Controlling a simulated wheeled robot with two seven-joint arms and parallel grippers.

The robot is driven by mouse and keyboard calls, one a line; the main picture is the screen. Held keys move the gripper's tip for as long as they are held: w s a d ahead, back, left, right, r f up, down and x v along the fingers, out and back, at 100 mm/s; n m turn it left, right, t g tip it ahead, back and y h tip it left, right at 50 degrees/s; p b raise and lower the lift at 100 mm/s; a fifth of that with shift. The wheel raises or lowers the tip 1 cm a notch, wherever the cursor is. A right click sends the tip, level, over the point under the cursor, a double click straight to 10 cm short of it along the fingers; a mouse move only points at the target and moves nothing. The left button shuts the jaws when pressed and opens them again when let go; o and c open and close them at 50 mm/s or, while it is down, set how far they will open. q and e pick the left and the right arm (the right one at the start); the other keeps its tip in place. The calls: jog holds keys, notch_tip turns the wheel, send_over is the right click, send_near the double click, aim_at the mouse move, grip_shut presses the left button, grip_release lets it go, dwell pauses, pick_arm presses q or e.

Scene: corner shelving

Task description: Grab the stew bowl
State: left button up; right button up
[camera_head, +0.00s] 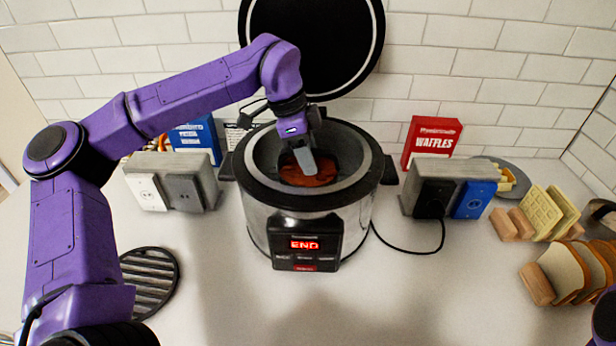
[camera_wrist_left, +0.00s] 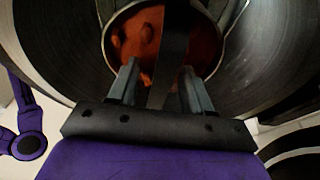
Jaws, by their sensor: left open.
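The stew bowl (camera_wrist_left: 206,45) sits inside the open slow cooker (camera_head: 262,190), with red-orange stew (camera_head: 308,175) in it. In the left wrist view a dark strip (camera_wrist_left: 174,45) runs over the bowl towards my gripper; it looks like a handle. My left gripper (camera_head: 303,162) reaches down into the cooker from above. In the wrist view the left gripper (camera_wrist_left: 160,82) is open, its fingers one on each side of the strip, near the bowl's near rim. I cannot tell whether they touch it. My right gripper is out of view.
The cooker's round lid (camera_head: 312,40) stands raised behind. Toasters (camera_head: 195,185) (camera_head: 430,190) flank the cooker, with a red waffle box (camera_head: 432,138) behind the right one. A dark trivet (camera_head: 150,278) lies at left, bread slices (camera_head: 565,268) at right. The front middle counter is clear.

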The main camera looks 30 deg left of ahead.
pick_arm(q)
jog(key=shift+f, duration=0.1)
jog(key=shift+c, duration=0.3)
grip_shut()
dwell(1.3)
